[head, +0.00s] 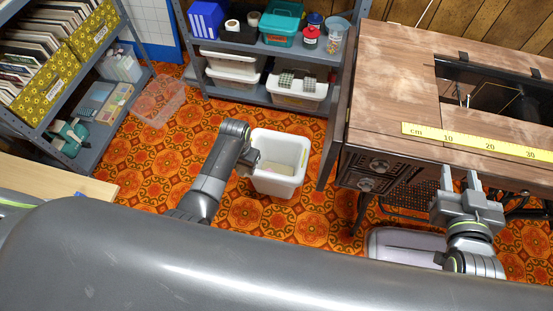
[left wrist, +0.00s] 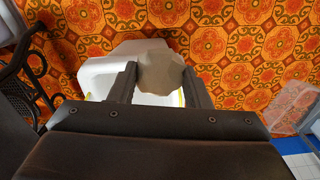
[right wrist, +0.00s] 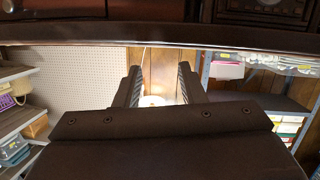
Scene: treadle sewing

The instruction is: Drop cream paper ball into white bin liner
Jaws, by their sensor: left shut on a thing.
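The cream paper ball (left wrist: 160,74) is between the two fingers of my left gripper (left wrist: 157,90) in the left wrist view, and the gripper is shut on it. In the head view my left gripper (head: 252,163) is at the left rim of the white bin (head: 281,182), and the ball is hard to make out there. The bin stands upright on the floor, and its white inside is partly visible. In the left wrist view the bin (left wrist: 97,78) lies behind and below the ball. My right gripper (head: 460,181) is open and empty at the front edge of the wooden sewing table.
The sewing table (head: 385,70), with a yellow ruler strip (head: 480,144), stands right of the bin. A grey shelf (head: 265,95) with boxes is behind it. A clear empty crate (head: 160,101) is on the floor at the left. Patterned floor (head: 145,150) is open left of my left arm.

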